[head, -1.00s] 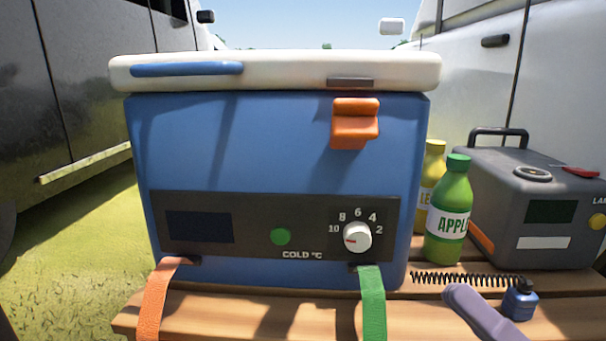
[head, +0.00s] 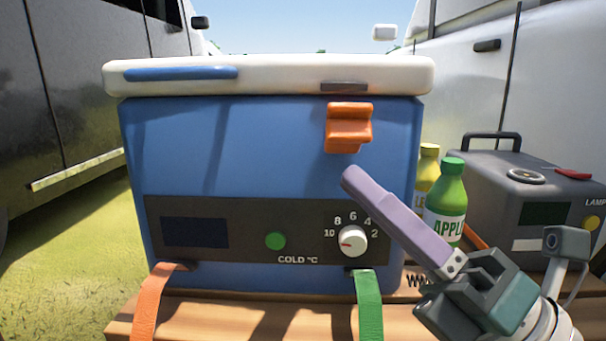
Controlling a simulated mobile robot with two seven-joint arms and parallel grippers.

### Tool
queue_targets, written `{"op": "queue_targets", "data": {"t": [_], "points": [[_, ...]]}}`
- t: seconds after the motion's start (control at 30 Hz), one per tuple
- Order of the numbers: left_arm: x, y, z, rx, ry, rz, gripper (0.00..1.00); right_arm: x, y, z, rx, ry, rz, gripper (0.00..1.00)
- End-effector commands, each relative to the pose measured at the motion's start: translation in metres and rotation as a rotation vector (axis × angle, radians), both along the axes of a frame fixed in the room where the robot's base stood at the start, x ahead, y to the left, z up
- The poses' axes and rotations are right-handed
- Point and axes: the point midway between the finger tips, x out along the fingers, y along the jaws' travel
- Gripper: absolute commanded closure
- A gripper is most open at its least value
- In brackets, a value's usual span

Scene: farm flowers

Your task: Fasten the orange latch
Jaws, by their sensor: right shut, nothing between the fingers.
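The orange latch (head: 348,128) sits on the front of the blue cooler (head: 250,150), upper right. It hangs below a dark catch plate (head: 344,87) on the edge of the white lid (head: 280,70); a strip of blue shows between latch and plate. The lid lies flat on the cooler. My right gripper (head: 350,178) comes in from the lower right with its long purple fingers together and nothing between them. Its tips are a little below the latch, apart from it in the picture. My left gripper is not in view.
A white dial (head: 352,242) and a green button (head: 275,241) are on the dark panel. Yellow (head: 429,160) and green (head: 447,200) bottles and a grey box (head: 530,185) stand at right. Orange (head: 152,300) and green (head: 368,300) straps hang over the wooden slats (head: 260,315).

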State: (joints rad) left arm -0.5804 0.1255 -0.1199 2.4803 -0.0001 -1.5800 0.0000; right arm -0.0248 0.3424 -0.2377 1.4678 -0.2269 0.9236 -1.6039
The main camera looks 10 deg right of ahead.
Motion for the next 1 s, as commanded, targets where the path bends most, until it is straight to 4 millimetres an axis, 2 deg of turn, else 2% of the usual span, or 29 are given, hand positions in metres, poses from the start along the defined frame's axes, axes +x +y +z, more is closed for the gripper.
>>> {"op": "queue_targets", "data": {"t": [0.2,0.57,1.0], "points": [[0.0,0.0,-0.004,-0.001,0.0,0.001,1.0,0.011,-0.004,0.014,0.0,-0.001,0.001,1.0],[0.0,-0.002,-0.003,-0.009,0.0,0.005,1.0,0.012,-0.004,0.015,0.0,0.001,0.0,1.0],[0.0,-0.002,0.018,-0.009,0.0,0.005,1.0,0.012,-0.004,0.023,0.018,0.062,0.001,1.0]]}}
